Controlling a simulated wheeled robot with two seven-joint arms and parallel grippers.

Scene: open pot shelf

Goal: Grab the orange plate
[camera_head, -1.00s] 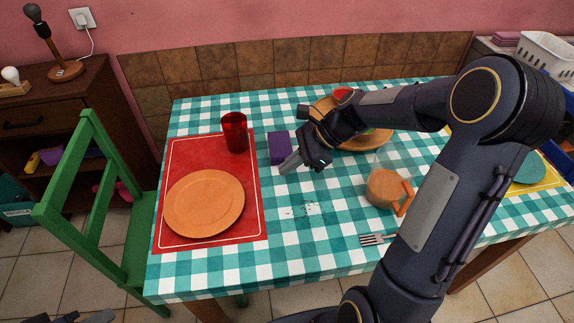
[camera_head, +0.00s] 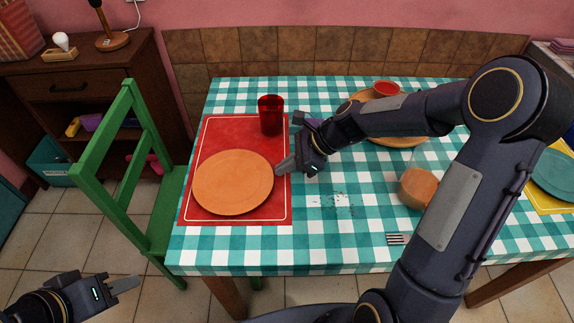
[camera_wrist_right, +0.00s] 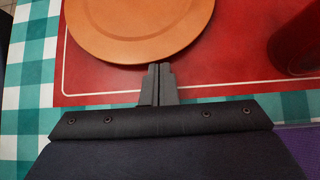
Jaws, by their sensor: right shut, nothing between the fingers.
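The orange plate (camera_head: 233,182) lies flat on the red placemat (camera_head: 282,205) at the left side of the table. It also shows at the top of the right wrist view (camera_wrist_right: 140,30), cut off by the frame. My right gripper (camera_head: 280,167) is shut and empty at the plate's right rim. In the right wrist view its fingertips (camera_wrist_right: 158,68) reach the rim's edge; whether they touch it or hover over it I cannot tell. My left gripper (camera_head: 132,284) is low at the left, away from the table; its finger opening cannot be made out.
A red cup (camera_head: 271,115) stands at the placemat's upper right corner. A green chair (camera_head: 118,175) stands left of the table. An orange-filled jug (camera_head: 418,187) and a fork (camera_head: 397,239) are right of my right gripper. Checkered cloth in front of the placemat is clear.

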